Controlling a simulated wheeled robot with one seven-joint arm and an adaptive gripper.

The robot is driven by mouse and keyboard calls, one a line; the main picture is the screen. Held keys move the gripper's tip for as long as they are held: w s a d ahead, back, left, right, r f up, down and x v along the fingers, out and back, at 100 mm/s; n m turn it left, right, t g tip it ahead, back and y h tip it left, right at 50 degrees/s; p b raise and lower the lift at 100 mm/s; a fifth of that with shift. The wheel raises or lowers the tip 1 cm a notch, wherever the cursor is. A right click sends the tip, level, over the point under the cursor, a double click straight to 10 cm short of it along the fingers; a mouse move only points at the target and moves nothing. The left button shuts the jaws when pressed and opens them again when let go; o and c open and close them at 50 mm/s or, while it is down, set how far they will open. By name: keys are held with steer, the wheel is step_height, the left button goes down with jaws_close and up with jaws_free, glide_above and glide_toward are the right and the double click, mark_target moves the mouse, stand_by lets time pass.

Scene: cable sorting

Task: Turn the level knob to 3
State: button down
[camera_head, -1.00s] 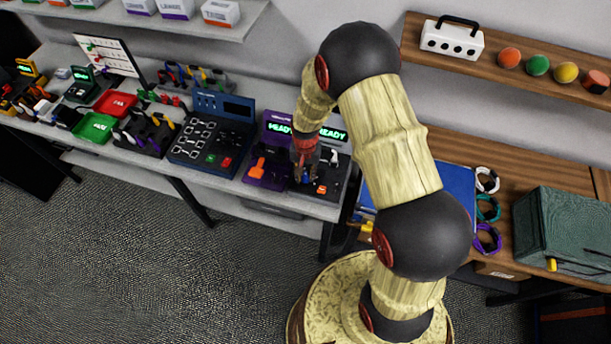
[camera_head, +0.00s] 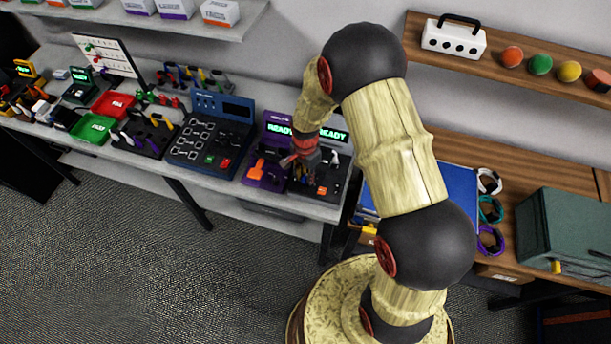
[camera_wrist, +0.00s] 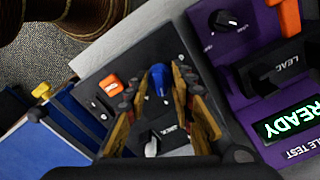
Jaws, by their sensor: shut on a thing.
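In the wrist view a blue knob (camera_wrist: 159,83) stands on a dark panel (camera_wrist: 95,65). My gripper (camera_wrist: 160,74) has one finger on each side of this knob and is shut on it. I cannot read a level label or number beside the knob, as the fingers cover part of the panel. In the head view the dark unit (camera_head: 332,187) stands at the right end of the grey bench, and my gripper (camera_head: 298,168) reaches down at its left side. The knob is not clear in that view.
An orange switch (camera_wrist: 110,85) and a white-tipped lever (camera_wrist: 151,148) sit close to my fingers on the same panel. A purple unit (camera_head: 264,172) with a READY display stands directly beside it. A blue-cased device (camera_head: 208,150) is farther left. Open floor lies in front.

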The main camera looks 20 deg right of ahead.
mark_target(305, 176)
stand_by(0.4)
steer(key=c, duration=1.5)
jaws_free()
steer(key=shift+r, duration=0.1)
step_height(305, 176, up, 12)
